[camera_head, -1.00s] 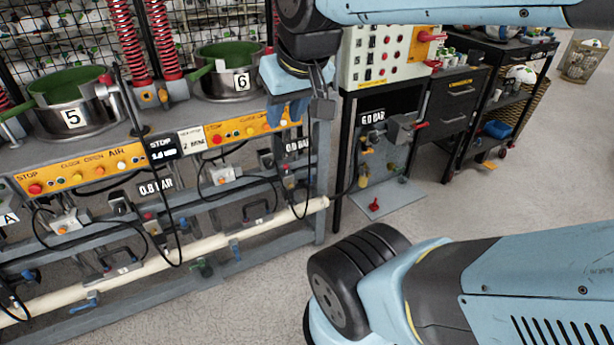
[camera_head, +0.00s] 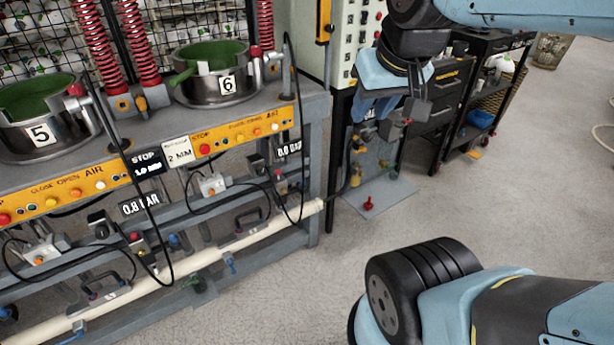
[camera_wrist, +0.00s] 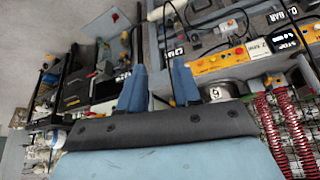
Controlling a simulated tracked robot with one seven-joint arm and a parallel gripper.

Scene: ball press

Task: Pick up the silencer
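My gripper (camera_head: 374,108) hangs in front of the control cabinet, to the right of the press bench. In the wrist view its two blue fingers (camera_wrist: 158,66) stand apart with nothing between them, so it is open and empty. I cannot single out the silencer for certain. A small red part (camera_head: 369,203) stands on a grey metal plate (camera_head: 392,195) on the floor, below my gripper in the head view. It also shows as a small red spot in the wrist view (camera_wrist: 115,17). Part of the cabinet's lower fittings is hidden behind my gripper.
The press bench carries pot 5 (camera_head: 40,132) and pot 6 (camera_head: 226,88), with red coiled hoses behind. A cream pipe (camera_head: 215,255) and hanging black cables run along its front. A black cart (camera_head: 478,100) stands right.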

